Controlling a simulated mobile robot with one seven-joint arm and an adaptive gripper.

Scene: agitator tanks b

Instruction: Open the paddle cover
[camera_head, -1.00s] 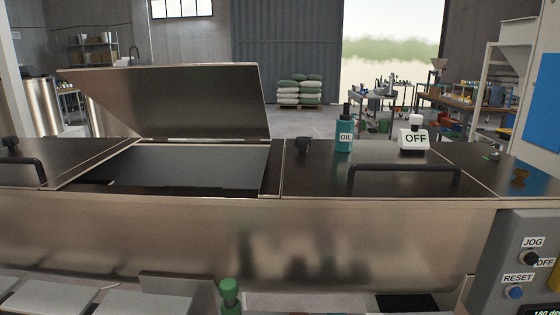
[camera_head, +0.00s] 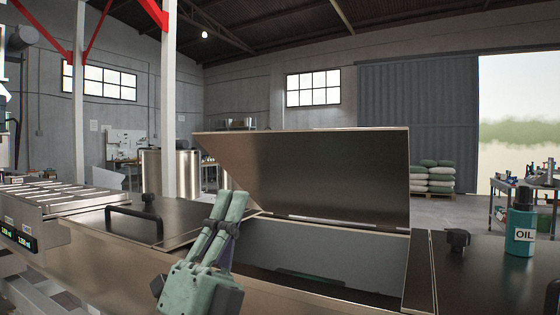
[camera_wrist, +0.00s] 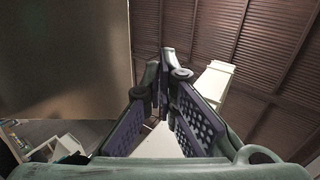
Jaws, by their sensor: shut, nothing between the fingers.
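A steel cover (camera_head: 310,175) stands raised, leaning back from its hinge over an open tank bay (camera_head: 310,262). I take it to be the paddle cover, though no label shows. In the wrist view a broad brown-grey panel (camera_wrist: 65,60) fills the left side and looks like this cover. My gripper (camera_head: 237,200) is in front of the cover's left part, fingers pointing up, shut and empty. In the wrist view its fingers (camera_wrist: 163,70) meet beside the panel. I cannot tell whether they touch it.
A closed lid with a dark handle (camera_head: 140,225) lies left of the bay. A dark knob (camera_head: 458,238) and a green OIL bottle (camera_head: 521,225) stand on the right-hand top. Sacks (camera_head: 430,178) are stacked far behind.

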